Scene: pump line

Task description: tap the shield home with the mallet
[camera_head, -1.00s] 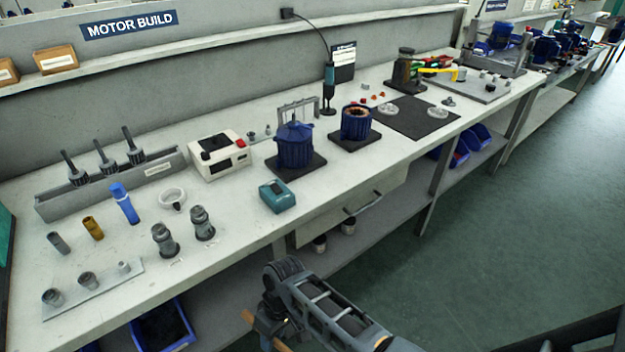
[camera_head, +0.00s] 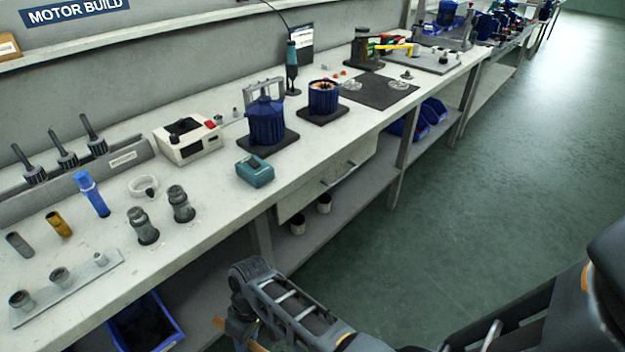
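A blue motor housing (camera_head: 323,100) stands on a dark base, its open top showing copper-coloured windings. A second blue motor (camera_head: 267,125) with a covered top stands on another dark base to its left, a grey frame behind it. Two pale round parts lie at the dark mat, one at its left edge (camera_head: 351,85) and one on it (camera_head: 398,85); I cannot tell whether either is the shield. I cannot make out a mallet. My arm shows at the bottom and lower right, below and in front of the bench. My gripper's fingers are not visible.
The long bench (camera_head: 215,210) carries a white tester (camera_head: 188,140), a teal box (camera_head: 255,170), several grey cylinders and a rack of rotors (camera_head: 95,160). A yellow-handled tool (camera_head: 397,48) lies at the back. A blue bin (camera_head: 147,325) sits below. The green floor at right is clear.

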